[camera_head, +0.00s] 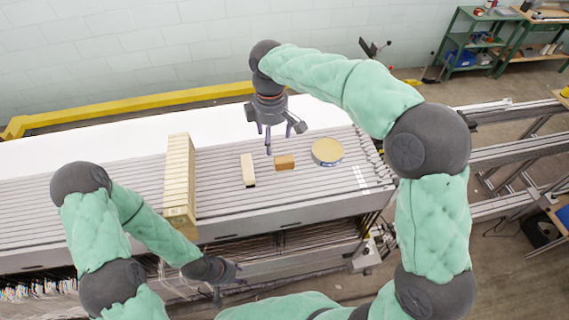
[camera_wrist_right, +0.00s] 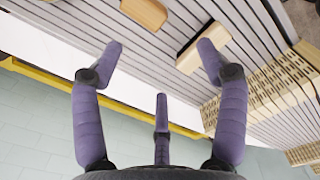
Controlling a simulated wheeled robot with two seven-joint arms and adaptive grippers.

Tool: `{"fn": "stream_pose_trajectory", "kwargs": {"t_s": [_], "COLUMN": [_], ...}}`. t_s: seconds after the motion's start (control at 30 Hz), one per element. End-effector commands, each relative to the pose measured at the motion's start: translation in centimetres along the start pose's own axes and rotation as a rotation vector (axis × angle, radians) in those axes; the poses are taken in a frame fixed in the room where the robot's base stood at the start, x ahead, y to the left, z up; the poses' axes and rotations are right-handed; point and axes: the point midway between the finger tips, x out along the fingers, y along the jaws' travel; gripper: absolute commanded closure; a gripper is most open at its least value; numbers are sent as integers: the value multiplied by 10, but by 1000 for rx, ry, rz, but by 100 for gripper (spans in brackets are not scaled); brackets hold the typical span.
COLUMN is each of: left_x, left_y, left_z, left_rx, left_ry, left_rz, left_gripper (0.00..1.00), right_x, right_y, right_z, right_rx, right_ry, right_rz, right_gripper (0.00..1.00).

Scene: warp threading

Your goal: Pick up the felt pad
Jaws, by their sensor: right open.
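Three small things lie on the slatted grey bed: a pale beige block (camera_head: 248,169) with a dark underside, an orange-brown block (camera_head: 284,162) with rounded corners, and a round tan-topped disc (camera_head: 327,151). I cannot tell for sure which one is the felt pad. My right gripper (camera_head: 272,137) is open and empty above the bed, behind the two blocks. In the right wrist view, its spread purple fingers (camera_wrist_right: 160,64) point toward the beige block (camera_wrist_right: 203,46) and the orange-brown block (camera_wrist_right: 145,12). My left gripper (camera_head: 230,279) is low in front of the bed; its finger state is unclear.
A tall row of slatted wooden pieces (camera_head: 179,185) stands across the bed left of the blocks. A white strip (camera_head: 90,137) runs along the back, with a yellow rail (camera_head: 140,104) behind. Bare slats lie around the small things.

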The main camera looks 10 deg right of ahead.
Motion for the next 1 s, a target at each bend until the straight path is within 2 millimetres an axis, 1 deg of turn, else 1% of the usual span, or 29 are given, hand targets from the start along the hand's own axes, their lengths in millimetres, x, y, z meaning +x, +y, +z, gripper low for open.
{"fn": "stream_pose_trajectory", "kwargs": {"t_s": [0.1, 0.2, 0.33, 0.47, 0.7, 0.8, 1.0], "left_x": [1, 1, 1, 0, -4, -5, -7], "left_y": [0, 0, 0, 0, 1, 2, 2], "left_z": [0, 0, 0, 0, 0, 0, 0], "left_rx": [0, 0, 0, 0, 0, 0, 0], "left_ry": [0, 0, 0, 0, 0, 0, 0], "left_rz": [0, 0, 0, 0, 0, 0, 0], "left_gripper": [60, 60, 60, 60, 60, 60, 60], "right_x": [0, 1, 2, 6, 39, 50, 62], "right_y": [4, 7, 8, 9, 9, 9, 9], "right_z": [9, 14, 18, 20, 20, 21, 22], "right_rx": [-143, -247, -332, -365, -367, -366, -366], "right_ry": [0, -1, -2, -2, -3, -3, -3], "right_rz": [1, 1, 0, -1, -4, -2, -2], "right_gripper": [26, 26, 26, 26, 26, 26, 26]}}
